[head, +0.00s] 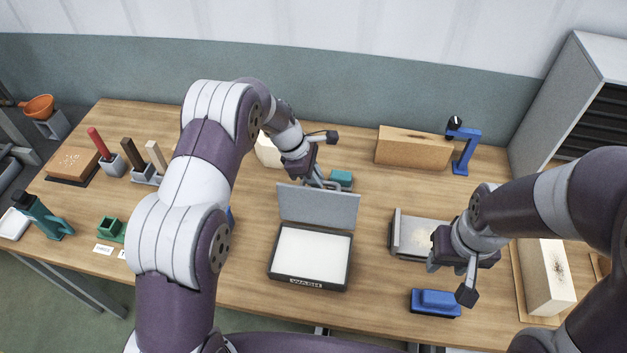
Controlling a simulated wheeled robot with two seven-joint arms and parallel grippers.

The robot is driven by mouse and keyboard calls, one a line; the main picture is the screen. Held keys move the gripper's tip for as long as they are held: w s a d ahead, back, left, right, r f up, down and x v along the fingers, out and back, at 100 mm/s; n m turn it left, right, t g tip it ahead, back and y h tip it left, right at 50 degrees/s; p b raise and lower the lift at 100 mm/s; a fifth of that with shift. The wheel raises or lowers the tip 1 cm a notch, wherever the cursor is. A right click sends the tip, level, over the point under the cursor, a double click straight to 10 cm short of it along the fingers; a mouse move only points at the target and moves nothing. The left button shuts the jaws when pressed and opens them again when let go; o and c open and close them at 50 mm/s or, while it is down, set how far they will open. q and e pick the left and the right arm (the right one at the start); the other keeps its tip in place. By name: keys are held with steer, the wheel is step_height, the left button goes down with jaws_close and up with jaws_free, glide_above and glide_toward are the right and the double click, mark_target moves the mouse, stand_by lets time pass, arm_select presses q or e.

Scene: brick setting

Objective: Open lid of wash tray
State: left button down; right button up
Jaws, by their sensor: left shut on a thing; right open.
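The wash tray (310,285) stands at the middle of the table near its front, a dark box with a white inside and a WASH label on its front. Its grey lid (318,207) is raised, standing up along the back edge with a slight backward lean. My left gripper (322,184) is at the top edge of the lid and shut on it; the exact contact is small and partly hidden. My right gripper (463,278) is open and empty, above the table right of the tray, near a blue block.
The blue block (436,301) and a grey tray (415,236) lie right of the wash tray. A teal block (341,179) sits behind the lid. A wooden box (413,149) and blue stand (465,150) are at the back. Holders with sticks (133,160) stand at left.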

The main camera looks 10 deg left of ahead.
arm_select(q)
steer(key=shift+w+f, duration=0.4)
steer(key=shift+f, duration=0.1)
steer(key=c, duration=1.1)
jaws_free()
steer(key=shift+r, duration=0.1)
steer(key=shift+w, duration=0.15)
steer(key=shift+r, duration=0.1)
steer(key=p+v, duration=0.1)
steer(key=v, duration=1.1)
steer(key=shift+a+r+p, duration=0.1)
steer(key=shift+r+p, duration=0.2)
